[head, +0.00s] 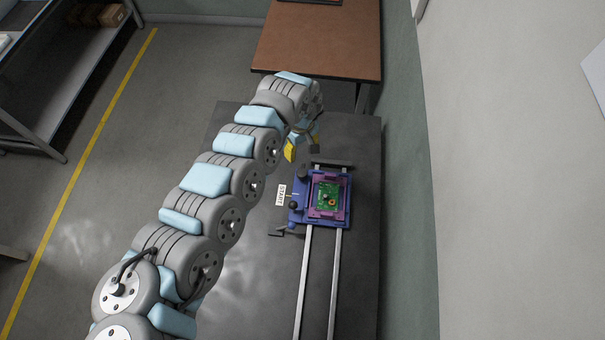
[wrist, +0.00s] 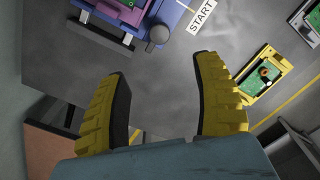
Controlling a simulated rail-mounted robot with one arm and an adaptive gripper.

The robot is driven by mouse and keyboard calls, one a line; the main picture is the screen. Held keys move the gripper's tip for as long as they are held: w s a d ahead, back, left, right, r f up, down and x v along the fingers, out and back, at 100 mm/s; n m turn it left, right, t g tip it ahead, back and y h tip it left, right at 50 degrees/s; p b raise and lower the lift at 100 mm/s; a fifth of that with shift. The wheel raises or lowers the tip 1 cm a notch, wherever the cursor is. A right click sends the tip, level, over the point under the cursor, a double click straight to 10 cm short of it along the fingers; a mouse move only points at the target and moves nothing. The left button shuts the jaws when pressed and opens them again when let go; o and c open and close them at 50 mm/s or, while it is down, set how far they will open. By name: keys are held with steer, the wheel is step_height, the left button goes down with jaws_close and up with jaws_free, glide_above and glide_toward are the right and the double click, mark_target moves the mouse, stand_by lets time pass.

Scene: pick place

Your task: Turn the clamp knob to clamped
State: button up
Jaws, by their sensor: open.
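A blue fixture (head: 344,221) with a purple frame (head: 314,210) and a green circuit board (head: 325,191) sits on the dark table. A dark round knob (head: 301,171) stands at its upper left corner, and it also shows in the wrist view (wrist: 158,35). Another small dark knob (head: 293,205) is on its left edge; which one is the clamp knob I cannot tell. My gripper (head: 302,149) is open and empty, just above the upper left corner in the head view. In the wrist view its yellow fingers (wrist: 163,68) are apart, with the corner knob beyond them, not between the pads.
A START label (head: 281,195) lies left of the fixture. Two rails (head: 304,275) run from it toward the front. A dark bar (wrist: 100,35) lies by its end. A wall stands on the right.

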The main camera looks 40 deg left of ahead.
mark_target(302, 172)
step_height(302, 172, down, 16)
steer(key=b, duration=0.2)
steer(key=shift+r+b, duration=0.25)
steer(key=shift+b, duration=0.15)
jaws_close()
